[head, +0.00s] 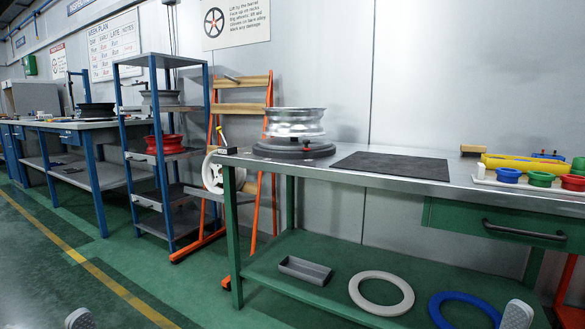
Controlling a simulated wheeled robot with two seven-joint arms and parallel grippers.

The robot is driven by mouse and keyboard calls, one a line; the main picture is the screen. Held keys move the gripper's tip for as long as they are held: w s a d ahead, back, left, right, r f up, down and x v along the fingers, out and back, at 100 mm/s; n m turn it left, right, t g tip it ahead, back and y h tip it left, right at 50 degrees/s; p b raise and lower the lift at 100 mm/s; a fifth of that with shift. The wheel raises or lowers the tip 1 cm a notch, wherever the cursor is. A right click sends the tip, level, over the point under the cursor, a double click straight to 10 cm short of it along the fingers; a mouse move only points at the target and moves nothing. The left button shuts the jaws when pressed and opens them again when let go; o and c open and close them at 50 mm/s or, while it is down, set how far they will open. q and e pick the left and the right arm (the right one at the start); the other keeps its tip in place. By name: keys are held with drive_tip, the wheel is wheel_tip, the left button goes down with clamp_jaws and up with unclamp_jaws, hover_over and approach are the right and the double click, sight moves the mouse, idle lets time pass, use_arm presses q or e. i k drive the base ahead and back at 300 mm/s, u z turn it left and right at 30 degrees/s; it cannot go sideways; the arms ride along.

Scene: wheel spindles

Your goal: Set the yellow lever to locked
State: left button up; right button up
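A grey rounded tip at the bottom left edge looks like part of my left gripper (78,319). A similar grey tip at the bottom right looks like part of my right gripper (517,315). Both are far from the lever and mostly cut off by the frame, so their opening does not show.
The workbench (400,180) carries a silver wheel rim (294,122) on a dark round base (293,149), a black mat (391,167) and, at right, coloured rings. A blue-posted shelf (165,216) and an orange rack (264,195) stand left. The floor at front left is clear.

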sight(218, 129)
drive_tip(key=u, duration=0.35)
drive_tip(key=k, duration=0.45)
drive_tip(key=u, duration=1.45)
drive_tip(key=i, duration=0.9)
drive_tip(key=z, duration=0.8)
drive_tip(key=i, duration=0.85)
drive_tip(key=z, duration=1)
